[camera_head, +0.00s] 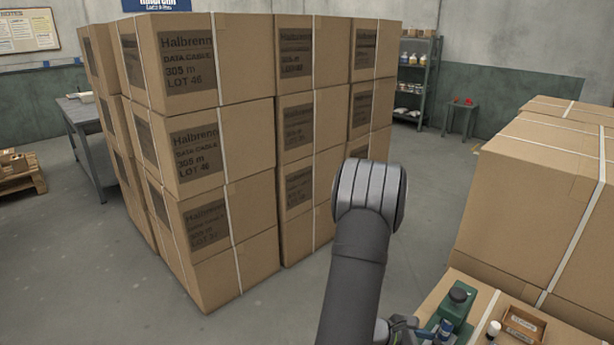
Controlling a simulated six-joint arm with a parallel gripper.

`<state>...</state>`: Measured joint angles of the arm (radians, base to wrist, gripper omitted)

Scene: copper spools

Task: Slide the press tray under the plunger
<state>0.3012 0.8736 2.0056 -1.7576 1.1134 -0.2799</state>
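I cannot make out a press tray or a plunger for certain. A green device with a black knob (458,300) stands on a carton at the bottom right; I cannot tell whether it is the press. A small brown open box (524,325) with a label sits to its right. My grey arm rises from the bottom middle and bends at a rounded joint. Some grey and blue parts show at the bottom edge beside the green device, cut off by the frame. My gripper's fingers are not visible.
A tall stack of strapped cartons (235,150) fills the left and middle. More cartons (540,190) stand at the right. A small white-topped item (493,329) is between the green device and the brown box. Open floor (430,190) lies between the stacks.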

